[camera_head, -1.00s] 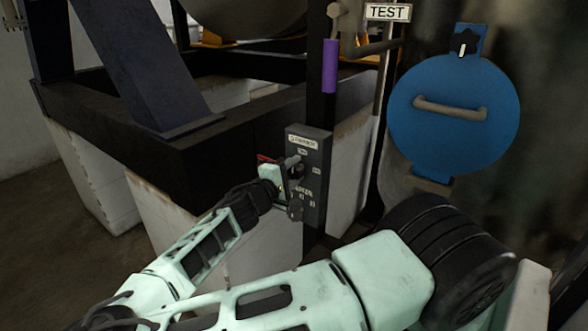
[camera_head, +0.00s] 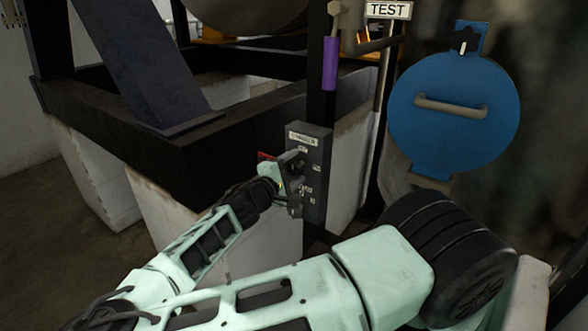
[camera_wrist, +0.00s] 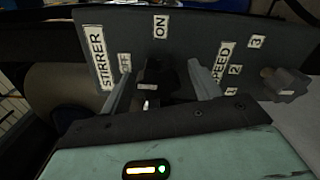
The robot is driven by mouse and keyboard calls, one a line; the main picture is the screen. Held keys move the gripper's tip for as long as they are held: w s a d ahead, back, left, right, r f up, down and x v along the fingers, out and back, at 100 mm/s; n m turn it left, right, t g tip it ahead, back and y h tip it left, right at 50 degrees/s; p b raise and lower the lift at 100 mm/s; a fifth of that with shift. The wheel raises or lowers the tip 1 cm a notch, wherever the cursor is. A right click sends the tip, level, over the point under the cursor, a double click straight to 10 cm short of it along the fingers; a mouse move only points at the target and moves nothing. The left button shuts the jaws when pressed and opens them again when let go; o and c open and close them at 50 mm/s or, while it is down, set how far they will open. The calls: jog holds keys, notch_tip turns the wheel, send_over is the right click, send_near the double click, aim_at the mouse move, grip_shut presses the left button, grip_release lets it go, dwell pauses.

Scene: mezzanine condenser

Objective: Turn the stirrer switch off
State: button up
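The stirrer switch (camera_wrist: 160,78) is a black knob on a dark grey panel, seen close up in the wrist view. The panel (camera_head: 314,170) carries a STIRRER label, with OFF at the knob's upper left and ON above it. My gripper (camera_wrist: 163,85) has its two grey fingers apart, one on each side of the knob, with slim gaps showing. I cannot tell which label the knob points at. In the head view my gripper (camera_head: 290,178) is at the panel's face and hides the switch.
A second knob, for SPEED (camera_wrist: 284,84), sits right of the fingers, with positions 1, 2 and 3. A blue round cover (camera_head: 453,135) with a handle is right of the panel. A purple-sleeved lever (camera_head: 330,65) stands above, near a TEST sign (camera_head: 388,10). Dark frame beams stand left.

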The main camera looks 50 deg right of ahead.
jog(key=s+a+b, duration=0.2)
jog(key=a+b, duration=0.3)
jog(key=a, duration=1.2)
jog(key=shift+s+b, duration=0.2)
jog(key=shift+b, duration=0.2)
jog(key=shift+a, duration=0.1)
jog(key=s+d+f+g+y, duration=0.2)
jog(key=s+f+g+y, duration=0.3)
jog(key=f, duration=0.5)
jog(key=s+a+f+g+y, duration=0.1)
jog(key=s+a+f+y, duration=0.25)
jog(key=s+a, duration=0.3)
jog(key=s+a+r+n+t+y, duration=0.1)
jog(key=s+a+r+y, duration=0.3)
jog(key=a+r, duration=0.3)
jog(key=s+a+r+n+t+y, duration=0.2)
jog(key=s+a+r+y, duration=0.2)
jog(key=a+r+y, duration=0.2)
notch_tip(320, 180, up, 2)
jog(key=shift+s+a+r, duration=0.15)
jog(key=shift+s+a, duration=0.25)
jog(key=shift+a, duration=0.35)
